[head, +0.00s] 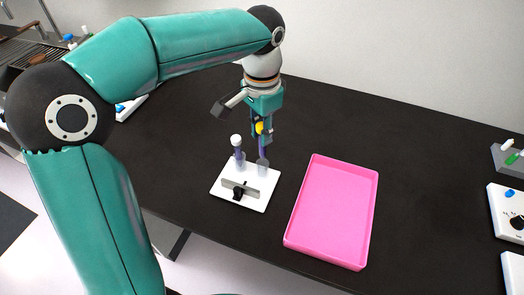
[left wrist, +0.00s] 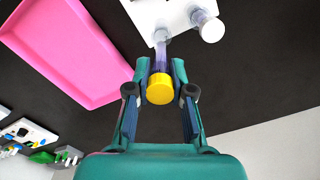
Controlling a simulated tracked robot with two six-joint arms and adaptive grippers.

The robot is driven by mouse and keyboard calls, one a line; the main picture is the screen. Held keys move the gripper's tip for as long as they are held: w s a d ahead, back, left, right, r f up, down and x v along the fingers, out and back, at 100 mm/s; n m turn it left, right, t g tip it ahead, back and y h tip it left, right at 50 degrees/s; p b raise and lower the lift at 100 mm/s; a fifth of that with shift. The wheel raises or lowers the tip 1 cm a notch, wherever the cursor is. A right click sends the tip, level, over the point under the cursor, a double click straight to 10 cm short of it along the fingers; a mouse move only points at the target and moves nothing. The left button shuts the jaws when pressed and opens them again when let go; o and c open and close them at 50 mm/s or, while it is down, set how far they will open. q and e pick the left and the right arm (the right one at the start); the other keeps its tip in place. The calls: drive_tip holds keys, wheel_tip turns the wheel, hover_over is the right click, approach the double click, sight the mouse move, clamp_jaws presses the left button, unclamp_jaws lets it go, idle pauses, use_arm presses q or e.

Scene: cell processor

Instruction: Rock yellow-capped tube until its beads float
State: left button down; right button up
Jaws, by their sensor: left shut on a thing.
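The yellow-capped tube (left wrist: 160,89) is held between the fingers of my left gripper (left wrist: 160,78), which is shut on it near the cap. In the head view the left gripper (head: 261,128) is above the white rack (head: 258,199), with the yellow cap (head: 259,128) between its fingers. The purple tube body points down toward the right holder of the rack; I cannot tell whether its lower end is inside the holder. Beads inside the tube are too small to make out. My right gripper is not in view.
A white-capped tube (head: 237,146) stands in the rack's left holder. An empty pink tray (head: 333,212) lies to the right of the rack. White devices (head: 507,208) stand at the table's right edge. The dark table (head: 420,160) behind the tray is clear.

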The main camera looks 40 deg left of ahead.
use_arm(q)
drive_tip(key=shift+r, duration=0.1)
drive_tip(key=shift+r, duration=0.1)
drive_tip(key=r+p, duration=0.9)
drive_tip(key=shift+w+r, duration=0.25)
drive_tip(key=shift+w, duration=0.05)
drive_tip(key=shift+w+d+r, duration=0.1)
drive_tip(key=shift+w+r, duration=0.05)
drive_tip(key=shift+r, duration=1.25)
drive_tip(key=shift+w+d+r, duration=0.1)
drive_tip(key=shift+r, duration=1.25)
